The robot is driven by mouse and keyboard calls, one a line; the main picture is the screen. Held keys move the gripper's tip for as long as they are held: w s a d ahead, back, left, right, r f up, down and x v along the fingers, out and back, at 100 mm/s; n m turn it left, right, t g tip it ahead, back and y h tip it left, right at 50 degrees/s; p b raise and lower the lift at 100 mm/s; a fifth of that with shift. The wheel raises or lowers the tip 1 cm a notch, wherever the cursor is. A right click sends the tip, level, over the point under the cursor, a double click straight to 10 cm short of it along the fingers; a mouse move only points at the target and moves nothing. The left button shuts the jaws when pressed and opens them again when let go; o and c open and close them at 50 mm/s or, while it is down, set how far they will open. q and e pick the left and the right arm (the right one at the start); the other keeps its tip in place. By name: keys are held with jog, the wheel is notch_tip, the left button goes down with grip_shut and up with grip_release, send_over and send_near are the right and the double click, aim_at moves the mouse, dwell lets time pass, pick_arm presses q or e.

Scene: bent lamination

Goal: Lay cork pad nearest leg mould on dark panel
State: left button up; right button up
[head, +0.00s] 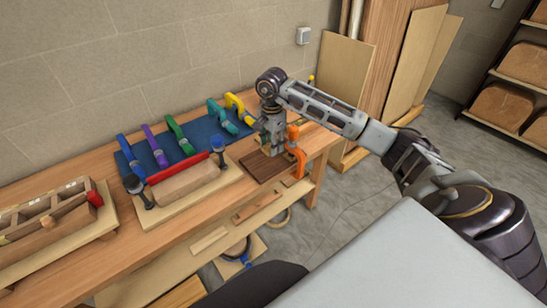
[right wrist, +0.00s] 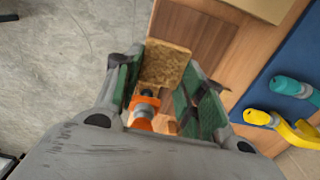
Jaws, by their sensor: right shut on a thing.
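My right gripper (head: 272,146) is low over the dark panel (head: 253,166) near the right end of the bench. The right wrist view shows its green-padded fingers (right wrist: 163,82) shut on a speckled tan cork pad (right wrist: 168,62). The dark panel (right wrist: 205,38) lies beyond the pad in that view; I cannot tell whether the pad touches it. An orange clamp (head: 295,152) stands close to the right of the gripper and shows between the fingers in the wrist view (right wrist: 140,122). A curved wooden block (head: 187,182) sits on a board left of the panel. My left gripper is out of view.
A blue mat (head: 195,148) with several coloured clamps lies along the wall. Another wooden form (head: 50,226) stands at the far left. The bench ends just right of the orange clamp.

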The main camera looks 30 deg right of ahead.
dwell(0.4)
jog(key=p, duration=0.1)
send_over(272, 168)
jog(key=shift+s+f, duration=0.1)
jog(key=shift+f, duration=3)
jog(key=shift+f+p, duration=0.3)
jog(key=shift+f, duration=1.55)
jog(key=shift+f, duration=0.2)
jog(key=o, duration=0.7)
jog(key=shift+c, duration=0.2)
jog(key=shift+r, duration=0.2)
